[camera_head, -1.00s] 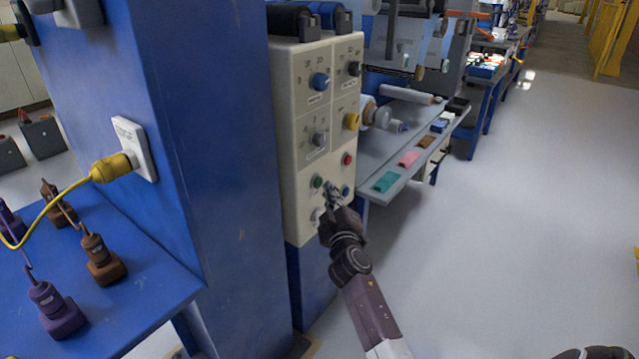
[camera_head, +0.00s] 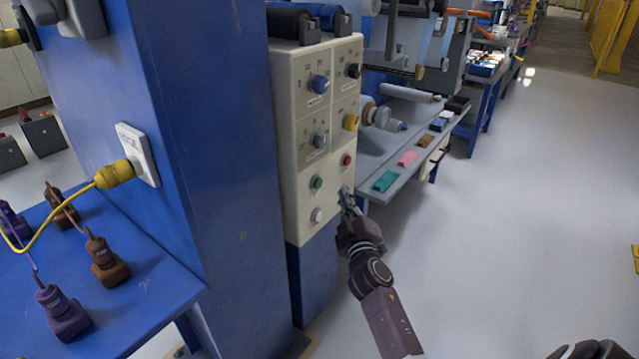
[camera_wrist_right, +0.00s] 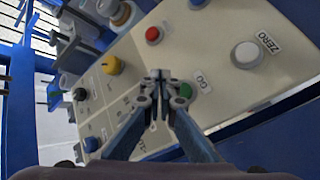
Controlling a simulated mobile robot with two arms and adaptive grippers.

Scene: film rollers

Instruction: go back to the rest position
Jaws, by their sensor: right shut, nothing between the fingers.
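My right gripper (camera_head: 347,196) is shut and empty in the head view, in front of the lower right edge of the cream control panel (camera_head: 290,150). It hides the panel's lower right corner there. In the right wrist view my right gripper (camera_wrist_right: 158,78) is shut, with the panel (camera_wrist_right: 215,65) behind it. The green button (camera_wrist_right: 185,91) shows just beside the fingertips, partly covered. I cannot tell the exact gap between the fingertips and the panel. My left gripper is not in view.
A blue column (camera_head: 215,130) stands left of the panel. A blue table (camera_head: 150,290) with plugs and a yellow cable (camera_head: 60,215) is at the left. A grey shelf (camera_head: 375,165) extends behind the gripper. The floor at right (camera_head: 520,220) is clear.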

